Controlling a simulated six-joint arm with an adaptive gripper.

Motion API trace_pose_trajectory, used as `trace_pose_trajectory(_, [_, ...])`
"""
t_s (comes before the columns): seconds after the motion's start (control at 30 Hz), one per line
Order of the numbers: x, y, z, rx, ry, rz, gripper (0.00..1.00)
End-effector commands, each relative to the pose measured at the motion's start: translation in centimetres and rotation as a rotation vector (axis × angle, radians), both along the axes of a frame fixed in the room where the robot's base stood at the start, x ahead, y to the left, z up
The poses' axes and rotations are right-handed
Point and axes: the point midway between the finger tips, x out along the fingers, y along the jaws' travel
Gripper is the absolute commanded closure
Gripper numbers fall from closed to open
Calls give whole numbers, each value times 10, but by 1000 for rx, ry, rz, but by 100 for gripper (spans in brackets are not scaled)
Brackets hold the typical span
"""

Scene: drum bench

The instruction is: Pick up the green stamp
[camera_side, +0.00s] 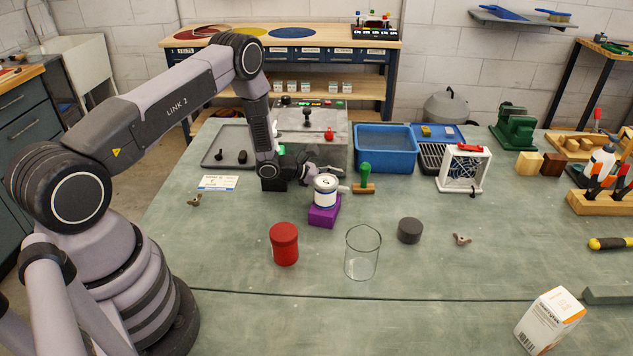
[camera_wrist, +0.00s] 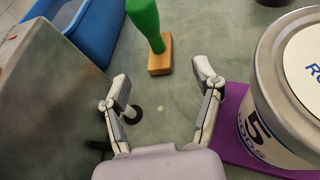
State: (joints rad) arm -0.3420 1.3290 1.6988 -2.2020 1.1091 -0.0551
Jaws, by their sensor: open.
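The green stamp (camera_side: 364,178) stands upright on the bench, with a green handle on a small wooden base. In the wrist view its handle (camera_wrist: 145,22) and base (camera_wrist: 160,58) are at the top middle, just beyond my fingertips. My gripper (camera_wrist: 162,76) is open and empty, its two fingers spread low over the bench on either side of the line to the base. In the side view my gripper (camera_side: 338,176) is left of the stamp, partly hidden behind the white can.
A white can (camera_side: 325,192) on a purple block (camera_side: 323,217) stands close by my right finger in the wrist view. A grey control box (camera_side: 340,135) and blue tub (camera_side: 384,150) are behind. A red jar (camera_side: 284,244), glass beaker (camera_side: 361,256) and dark puck (camera_side: 410,230) stand in front.

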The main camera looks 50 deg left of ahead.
Motion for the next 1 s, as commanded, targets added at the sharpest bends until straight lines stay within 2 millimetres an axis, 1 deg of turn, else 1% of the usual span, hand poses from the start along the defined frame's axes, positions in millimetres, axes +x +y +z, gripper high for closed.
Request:
trace_pose_trajectory(0.03, [6, -4, -1, 1, -3, -3, 35])
trace_pose_trajectory(0.27, [20, -14, -8, 1, -2, -4, 35])
trace_pose_trajectory(0.4, [39, -25, -17, 2, -2, -4, 35])
trace_pose_trajectory(0.53, [53, -34, -23, 1, -1, -4, 35])
trace_pose_trajectory(0.63, [58, -37, -26, 2, 0, -3, 35])
trace_pose_trajectory(0.83, [59, -37, -26, 2, 0, -2, 35])
trace_pose_trajectory(0.87, [59, -37, -26, 2, 0, -2, 37])
trace_pose_trajectory(1.0, [59, -37, -26, 2, 0, -2, 55])
